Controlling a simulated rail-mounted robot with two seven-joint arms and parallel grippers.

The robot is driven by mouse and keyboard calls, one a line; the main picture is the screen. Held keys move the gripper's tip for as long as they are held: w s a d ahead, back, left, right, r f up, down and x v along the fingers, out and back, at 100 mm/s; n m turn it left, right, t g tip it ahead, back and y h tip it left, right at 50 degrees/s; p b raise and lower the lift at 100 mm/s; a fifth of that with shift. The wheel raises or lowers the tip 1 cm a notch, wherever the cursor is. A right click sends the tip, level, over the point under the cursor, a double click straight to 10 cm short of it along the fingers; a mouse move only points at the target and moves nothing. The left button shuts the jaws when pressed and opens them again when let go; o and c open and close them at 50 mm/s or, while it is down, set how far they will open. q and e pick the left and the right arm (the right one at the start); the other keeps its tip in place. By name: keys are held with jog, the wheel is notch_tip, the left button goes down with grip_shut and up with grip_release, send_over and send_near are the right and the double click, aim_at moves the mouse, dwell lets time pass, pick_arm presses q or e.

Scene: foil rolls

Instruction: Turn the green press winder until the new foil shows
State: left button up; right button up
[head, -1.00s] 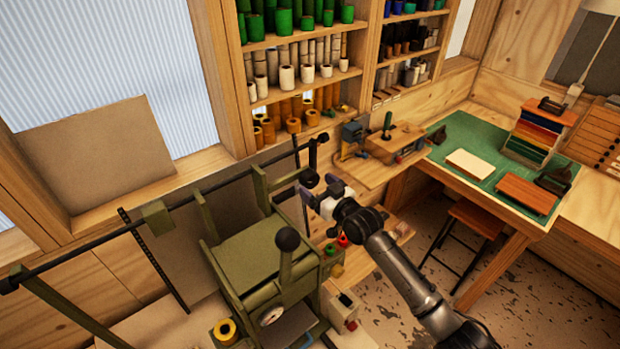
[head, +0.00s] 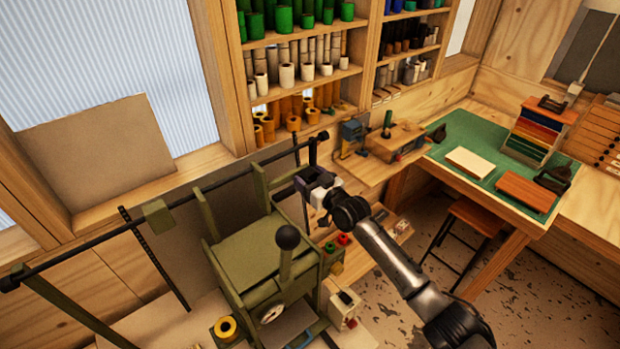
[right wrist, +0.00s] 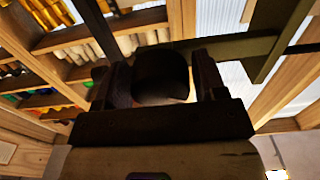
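The green press (head: 250,258) stands in the lower middle of the head view, with a black ball-topped lever (head: 288,238). A long dark bar (head: 190,200) runs along its back, with the winder's dark crank arm (head: 312,152) at the right end. My right gripper (head: 309,181) is at the lower end of this crank. In the right wrist view, the dark round winder knob (right wrist: 161,76) sits between its two fingers. The fingers look apart, close beside the knob; firm contact does not show. In the head view the gripper hides the knob. My left gripper is out of view.
Shelves (head: 300,80) of green, white and gold rolls stand behind the winder. A small wooden side bench (head: 375,170) with tools lies right of the crank. A green-topped table (head: 480,140) and a stool (head: 470,222) stand further right.

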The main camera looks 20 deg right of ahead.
jog(key=c, duration=0.6)
jog(key=shift+o, duration=0.2)
jog(key=m, duration=0.8)
jog(key=shift+a+r+m, duration=0.1)
jog(key=shift+m, duration=0.2)
jog(key=m+p, duration=0.1)
jog(key=m, duration=0.4)
jog(key=shift+r, duration=0.1)
jog(key=m+p, duration=0.1)
jog(key=m, duration=0.2)
jog(key=shift+m, duration=0.3)
jog(key=shift+m+p, duration=0.45)
jog(key=shift+m, duration=0.95)
